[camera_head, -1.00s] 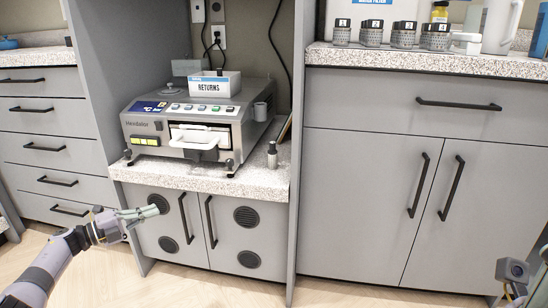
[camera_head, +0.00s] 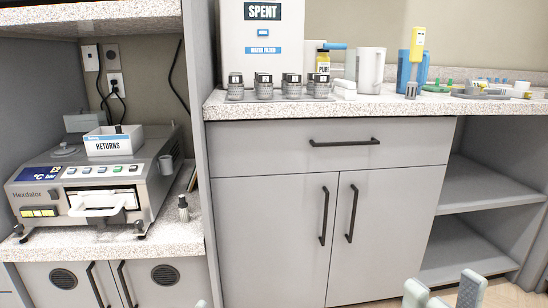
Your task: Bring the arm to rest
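My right gripper (camera_head: 443,292) shows at the bottom right edge, in front of the lower cabinet. Its pale fingertips stand apart with no object visible between them; the rest of it is cut off by the frame. Only a small pale tip of what looks like my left gripper (camera_head: 201,304) shows at the bottom edge, so its fingers cannot be read. Neither gripper visibly touches anything.
The autoclave (camera_head: 90,187) stands in the left bay with a RETURNS box (camera_head: 113,141) on top. Jars (camera_head: 264,86), a white jug (camera_head: 370,70) and a blue jug (camera_head: 405,75) stand on the right counter (camera_head: 300,108). Open shelves (camera_head: 480,195) are at right.

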